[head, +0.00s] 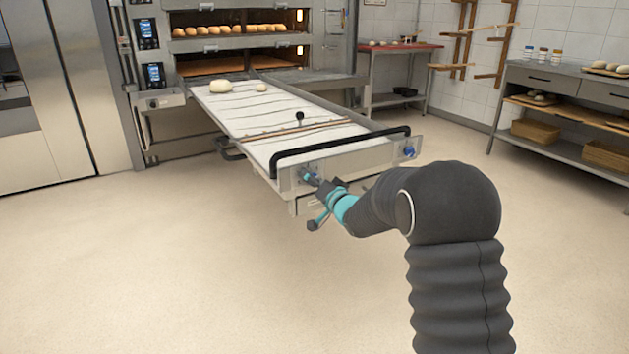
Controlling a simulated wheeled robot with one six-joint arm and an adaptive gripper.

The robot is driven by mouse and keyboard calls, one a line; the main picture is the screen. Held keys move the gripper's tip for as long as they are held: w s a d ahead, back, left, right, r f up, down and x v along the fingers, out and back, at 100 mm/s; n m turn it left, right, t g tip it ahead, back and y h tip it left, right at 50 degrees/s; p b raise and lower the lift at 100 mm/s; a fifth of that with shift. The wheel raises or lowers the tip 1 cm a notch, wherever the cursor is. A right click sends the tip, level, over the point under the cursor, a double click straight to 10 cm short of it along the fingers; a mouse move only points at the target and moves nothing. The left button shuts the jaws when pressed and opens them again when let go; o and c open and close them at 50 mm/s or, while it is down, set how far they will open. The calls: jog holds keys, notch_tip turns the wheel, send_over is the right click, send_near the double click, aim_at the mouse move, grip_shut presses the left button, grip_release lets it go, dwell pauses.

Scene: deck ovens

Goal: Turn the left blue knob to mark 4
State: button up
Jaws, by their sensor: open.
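The left blue knob (309,178) is on the front panel (346,161) of the loader, below the black handle bar. Only a small part of it shows, and the mark it points to cannot be made out. My gripper (318,185) is right at this knob, coming from the lower right. It is open; whether its fingers touch the knob or stand around it is too small to tell. A second blue knob (409,152) is at the right end of the same panel, clear of my gripper.
The black handle bar (340,143) runs just above the panel. Dough pieces lie on the loader's white belt (245,112), towards the ovens (240,45). The floor in front and to the left is clear.

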jog(key=shift+s, duration=0.1)
jog(key=v, duration=1.1)
jog(key=shift+s+d, duration=0.25)
jog(key=shift+d, duration=0.1)
